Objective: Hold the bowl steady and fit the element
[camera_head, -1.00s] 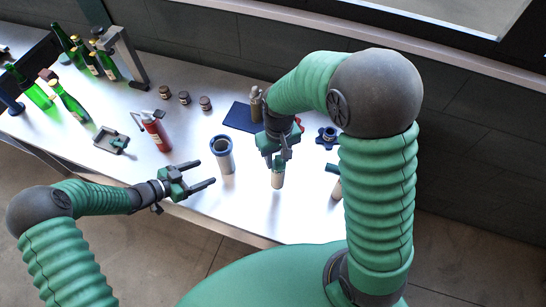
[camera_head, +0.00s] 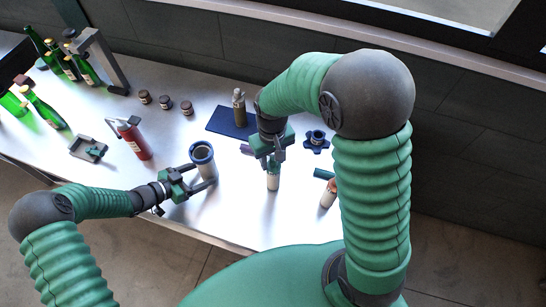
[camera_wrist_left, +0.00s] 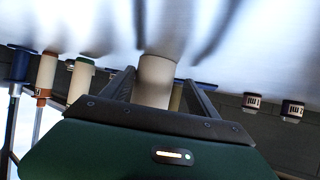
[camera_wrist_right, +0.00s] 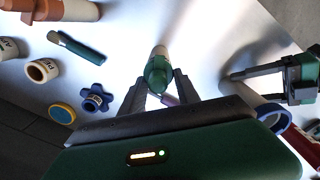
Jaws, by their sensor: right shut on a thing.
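The bowl (camera_head: 204,165) is a pale upright cylinder with a blue rim, standing near the table's front edge. My left gripper (camera_head: 197,183) is open, with its fingers on either side of the bowl. The bowl's pale body (camera_wrist_left: 157,78) shows between these fingers in the left wrist view. The element (camera_head: 273,182) is a slim white cylinder with a green top, upright to the right of the bowl. My right gripper (camera_head: 271,158) is shut on its green top (camera_wrist_right: 158,70). I cannot tell whether the element's foot touches the table.
A second white cylinder with an orange end (camera_head: 328,195) stands at the right. A red bottle (camera_head: 135,142), a grey tray (camera_head: 88,148), small jars and green bottles are at the left.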

